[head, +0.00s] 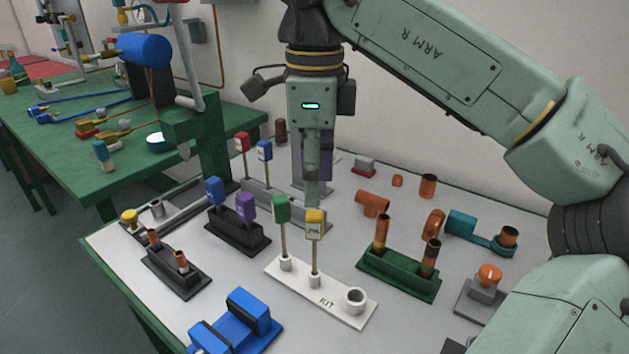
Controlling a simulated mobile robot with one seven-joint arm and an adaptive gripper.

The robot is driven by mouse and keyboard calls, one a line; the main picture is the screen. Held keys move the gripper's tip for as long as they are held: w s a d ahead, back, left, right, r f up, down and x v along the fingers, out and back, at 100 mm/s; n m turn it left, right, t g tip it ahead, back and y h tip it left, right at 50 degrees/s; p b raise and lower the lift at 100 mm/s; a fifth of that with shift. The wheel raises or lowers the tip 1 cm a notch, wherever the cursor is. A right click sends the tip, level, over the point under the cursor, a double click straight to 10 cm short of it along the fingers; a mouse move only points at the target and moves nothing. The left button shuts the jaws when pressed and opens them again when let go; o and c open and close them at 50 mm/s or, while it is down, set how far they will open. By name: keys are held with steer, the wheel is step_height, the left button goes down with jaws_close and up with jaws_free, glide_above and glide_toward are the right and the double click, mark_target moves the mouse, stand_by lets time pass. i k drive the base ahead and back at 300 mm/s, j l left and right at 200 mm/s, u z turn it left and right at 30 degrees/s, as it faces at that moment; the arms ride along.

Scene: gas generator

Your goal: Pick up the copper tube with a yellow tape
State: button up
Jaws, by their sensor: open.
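A thin copper-coloured tube (315,256) with a yellow tape flag (314,223) at its top stands upright in a socket of the white KIT base (328,299). A similar tube with a green flag (281,208) stands to its left in the same base. My gripper (312,196) is open and points down, its fingertips just above the yellow flag in the picture. I see no tube between the fingers. The gap between the fingers is seen nearly edge-on, and the depth between fingertips and flag is hard to tell.
Purple (246,207), blue and red flagged tubes stand close by on the left and behind. A green holder (399,272) with two thicker copper tubes is to the right. A blue clamp-like block (237,321) lies in front. The white tabletop around the KIT base has narrow clear gaps.

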mark_target(383, 223)
steer(key=k+j, duration=0.15)
steer(key=k, duration=0.35)
steer(key=k+j, duration=0.2)
steer(key=k, duration=0.25)
